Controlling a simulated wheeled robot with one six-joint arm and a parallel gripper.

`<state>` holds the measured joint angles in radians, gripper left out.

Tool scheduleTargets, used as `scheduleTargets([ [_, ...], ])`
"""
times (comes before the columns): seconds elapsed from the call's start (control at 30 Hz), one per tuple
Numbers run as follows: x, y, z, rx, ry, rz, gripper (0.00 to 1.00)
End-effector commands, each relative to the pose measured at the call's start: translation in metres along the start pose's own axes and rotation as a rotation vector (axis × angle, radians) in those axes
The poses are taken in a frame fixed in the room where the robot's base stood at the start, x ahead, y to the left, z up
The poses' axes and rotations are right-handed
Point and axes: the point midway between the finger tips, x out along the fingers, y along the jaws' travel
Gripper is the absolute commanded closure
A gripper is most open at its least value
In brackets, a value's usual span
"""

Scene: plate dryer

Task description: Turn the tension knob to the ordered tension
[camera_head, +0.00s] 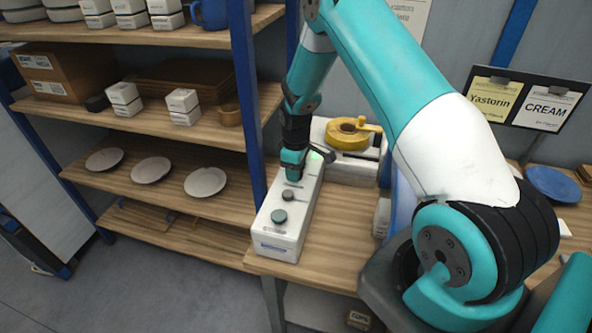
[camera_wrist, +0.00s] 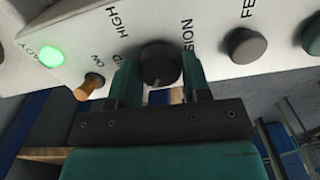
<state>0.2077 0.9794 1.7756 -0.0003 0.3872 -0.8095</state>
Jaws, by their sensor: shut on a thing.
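The white control box (camera_head: 286,236) stands on the bench with knobs on its top, running away from me. My gripper (camera_head: 293,175) points down at its far half. In the wrist view, my two fingers sit either side of the dark round tension knob (camera_wrist: 160,63) and are shut on it. The lettering "SION" shows beside it and "HIGH" near it; part of the print is hidden by the fingers. A pale pointer mark shows on the knob's lower edge, but I cannot read its exact setting.
A grey feed knob (camera_wrist: 243,46), an orange switch (camera_wrist: 89,87) and a lit green lamp (camera_wrist: 51,57) are close by. A yellow reel (camera_head: 347,134) stands behind the box. Cards reading "Yastorin" (camera_head: 493,98) and "CREAM" (camera_head: 546,106) hang right. A blue shelf post (camera_head: 247,100) stands left.

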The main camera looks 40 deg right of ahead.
Motion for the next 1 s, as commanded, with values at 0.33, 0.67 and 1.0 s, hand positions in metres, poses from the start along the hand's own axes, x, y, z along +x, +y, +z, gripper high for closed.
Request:
scheduleTargets([
  [0.33, 0.0026, 0.0007, -0.0004, 0.256, 0.001, 0.002, 0.8],
  [0.67, 0.0019, 0.0007, -0.0005, 0.57, 0.002, 0.002, 0.8],
  [1.0, 0.0013, 0.0007, -0.0006, 0.894, 0.003, 0.002, 0.8],
])
